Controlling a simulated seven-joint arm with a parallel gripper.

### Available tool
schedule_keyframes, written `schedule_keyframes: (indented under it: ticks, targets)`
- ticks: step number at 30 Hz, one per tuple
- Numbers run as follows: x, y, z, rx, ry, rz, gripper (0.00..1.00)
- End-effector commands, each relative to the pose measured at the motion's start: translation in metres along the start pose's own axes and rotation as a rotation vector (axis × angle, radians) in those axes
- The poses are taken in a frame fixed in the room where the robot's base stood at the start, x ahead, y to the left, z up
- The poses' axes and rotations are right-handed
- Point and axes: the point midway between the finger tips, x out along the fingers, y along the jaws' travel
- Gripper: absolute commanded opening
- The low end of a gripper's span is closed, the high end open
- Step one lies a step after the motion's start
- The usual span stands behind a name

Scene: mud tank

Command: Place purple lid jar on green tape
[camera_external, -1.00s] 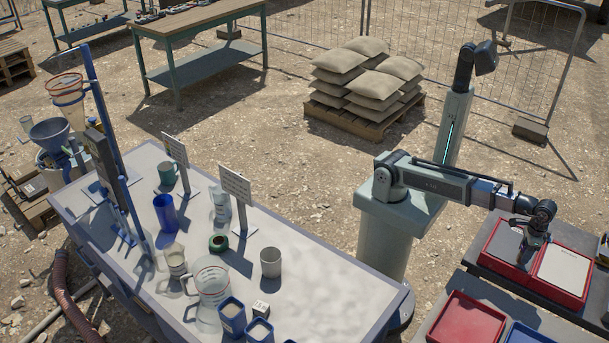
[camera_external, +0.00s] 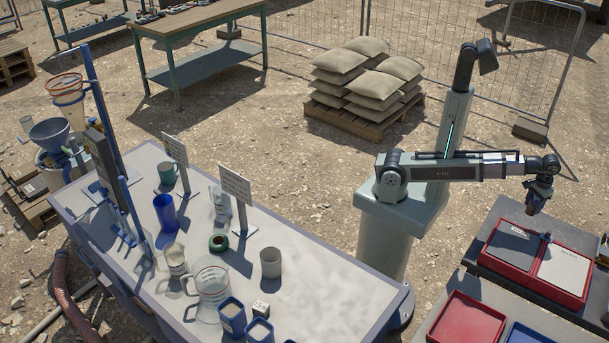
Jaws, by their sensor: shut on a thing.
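A green tape roll (camera_external: 218,242) lies flat on the grey table in the middle left, with nothing on it. My gripper (camera_external: 535,207) is above the red two-part box at the right, far from the tape. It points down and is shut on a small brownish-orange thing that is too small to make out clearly. I cannot make out a purple lid, so I cannot tell whether the held thing is the jar.
The red box (camera_external: 493,262) has a dark and a pale compartment. A grey cup (camera_external: 271,262), clear jug (camera_external: 211,291), blue cup (camera_external: 166,213), blue containers (camera_external: 232,318) and upright sign (camera_external: 237,187) surround the tape. The table's right part is clear.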

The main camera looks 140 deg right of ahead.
Motion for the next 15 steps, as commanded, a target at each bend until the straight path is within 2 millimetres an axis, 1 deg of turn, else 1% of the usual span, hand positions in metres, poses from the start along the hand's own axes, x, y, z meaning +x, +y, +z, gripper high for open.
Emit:
schedule_keyframes:
  ticks: [1, 3, 6, 11, 15]
  targets:
    - [-0.001, -0.009, -0.007, -0.024, 0.000, 0.000, 0.18]
    - [-0.001, -0.018, -0.013, -0.051, 0.000, 0.000, 0.18]
    - [-0.002, -0.028, -0.020, -0.077, 0.000, 0.000, 0.18]
    - [-0.001, -0.036, -0.025, -0.097, 0.000, 0.000, 0.18]
    - [0.010, -0.037, -0.025, -0.100, -0.001, 0.000, 0.18]
